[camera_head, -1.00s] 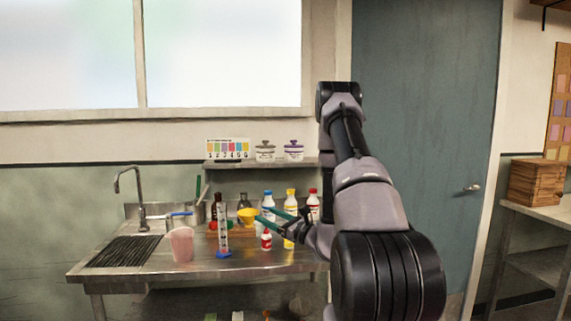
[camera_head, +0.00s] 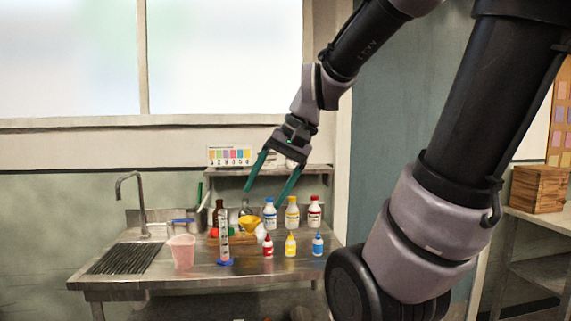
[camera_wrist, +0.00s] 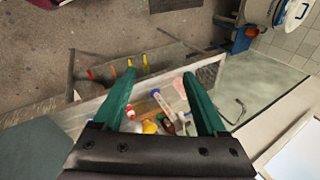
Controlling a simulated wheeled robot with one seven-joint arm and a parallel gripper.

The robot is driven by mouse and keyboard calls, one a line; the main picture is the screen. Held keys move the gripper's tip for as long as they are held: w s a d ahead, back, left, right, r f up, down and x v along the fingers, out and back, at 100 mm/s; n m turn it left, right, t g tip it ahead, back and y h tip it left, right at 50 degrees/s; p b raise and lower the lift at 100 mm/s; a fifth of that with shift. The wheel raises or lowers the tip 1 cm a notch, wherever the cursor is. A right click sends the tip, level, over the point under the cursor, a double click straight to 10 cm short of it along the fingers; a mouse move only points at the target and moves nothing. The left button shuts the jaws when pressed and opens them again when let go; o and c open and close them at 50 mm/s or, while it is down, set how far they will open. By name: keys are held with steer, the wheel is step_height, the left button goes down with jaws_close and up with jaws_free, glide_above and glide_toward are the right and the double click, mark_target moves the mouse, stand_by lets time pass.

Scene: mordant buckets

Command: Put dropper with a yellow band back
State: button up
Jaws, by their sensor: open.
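The dropper with a yellow band (camera_head: 291,245) is a small white bottle with a yellow tip and yellow band. It stands upright near the front right of the steel counter, between a red-banded dropper (camera_head: 268,246) and a blue-banded dropper (camera_head: 318,244). My gripper (camera_head: 263,194) is open and empty, in the air above the counter, its fingers spread and pointing down. It is apart from the droppers. In the wrist view my gripper (camera_wrist: 160,75) also shows open, with nothing between its fingers. I cannot make out the yellow-banded dropper in that view.
Blue-, yellow- and red-capped bottles (camera_head: 292,214) stand behind the droppers. A yellow funnel (camera_head: 250,223), a graduated cylinder (camera_head: 223,240) and a pink beaker (camera_head: 182,251) stand to the left. The sink (camera_head: 125,257) is at far left. A wall shelf (camera_head: 230,172) is above.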

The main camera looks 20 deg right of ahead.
steer(key=d+r+n+t+h, duration=0.1)
steer(key=d+r+t+h, duration=0.1)
steer(key=d+r+t, duration=0.1)
step_height(320, 180, up, 2)
steer(key=shift+s+d+r+t+h, duration=0.1)
steer(key=shift+s+d+t+h, duration=0.2)
steer(key=shift+s+d+t, duration=0.15)
